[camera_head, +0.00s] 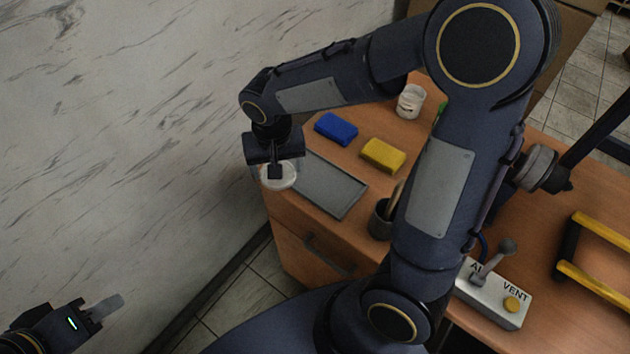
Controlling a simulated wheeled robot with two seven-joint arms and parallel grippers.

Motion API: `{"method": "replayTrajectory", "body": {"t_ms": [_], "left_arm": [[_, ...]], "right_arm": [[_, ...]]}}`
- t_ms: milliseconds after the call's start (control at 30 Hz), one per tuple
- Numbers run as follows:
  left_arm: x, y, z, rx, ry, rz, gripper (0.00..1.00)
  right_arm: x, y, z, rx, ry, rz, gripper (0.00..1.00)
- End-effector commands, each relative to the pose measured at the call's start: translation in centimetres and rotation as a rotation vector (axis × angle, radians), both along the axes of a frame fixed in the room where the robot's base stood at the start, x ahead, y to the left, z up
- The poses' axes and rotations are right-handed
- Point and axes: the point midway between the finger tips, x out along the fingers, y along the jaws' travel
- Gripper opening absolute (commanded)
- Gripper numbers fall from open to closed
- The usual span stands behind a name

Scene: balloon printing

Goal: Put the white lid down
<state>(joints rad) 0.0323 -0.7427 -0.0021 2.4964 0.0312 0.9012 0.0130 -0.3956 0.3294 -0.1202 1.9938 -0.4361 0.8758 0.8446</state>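A small round white thing (284,178), which looks like a lid or shallow dish, is at the left corner of the wooden desk. My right gripper (275,172) points straight down at it, with its dark fingertips at the top of it. I see these fingers edge-on, so their gap is hidden. My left gripper (93,313) is low at the left, away from the desk. A flat, pale grey piece (108,306) sticks out from its front. I cannot tell whether that piece is its fingers or something held.
A grey tray (325,185), blue block (336,128), yellow block (383,155), white cup (411,101) and dark holder (381,220) stand on the desk. A valve box (497,300) and yellow-barred frame (592,277) are at right. A marble wall (120,130) is left.

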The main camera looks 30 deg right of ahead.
Motion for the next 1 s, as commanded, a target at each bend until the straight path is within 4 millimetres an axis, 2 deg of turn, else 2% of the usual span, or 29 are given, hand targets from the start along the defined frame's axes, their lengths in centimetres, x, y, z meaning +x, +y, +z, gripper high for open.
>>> {"method": "replayTrajectory", "body": {"t_ms": [33,300,500,600,767,1000], "left_arm": [[0.0,0.0,-0.7,0.000,0.000,0.000,0.36],[0.0,0.0,-2.8,0.000,0.000,0.000,0.36],[0.0,0.0,-4.2,0.000,0.000,0.000,0.36],[0.0,0.0,-4.3,0.000,0.000,0.000,0.36],[0.0,0.0,-3.9,0.000,0.000,0.000,0.36],[0.0,0.0,-3.0,0.000,0.000,0.000,0.36]], "right_arm": [[-0.5,0.3,0.2,0.001,-0.003,-0.018,0.52],[-3.7,1.7,2.4,-0.008,-0.007,-0.148,0.52],[-6.4,2.1,3.9,-0.022,-0.016,-0.247,0.52],[-7.0,2.0,4.3,-0.027,-0.017,-0.278,0.52],[-6.2,0.0,3.6,-0.031,-0.014,-0.296,0.52],[-3.0,-5.1,1.0,-0.032,-0.013,-0.295,0.52]]}}
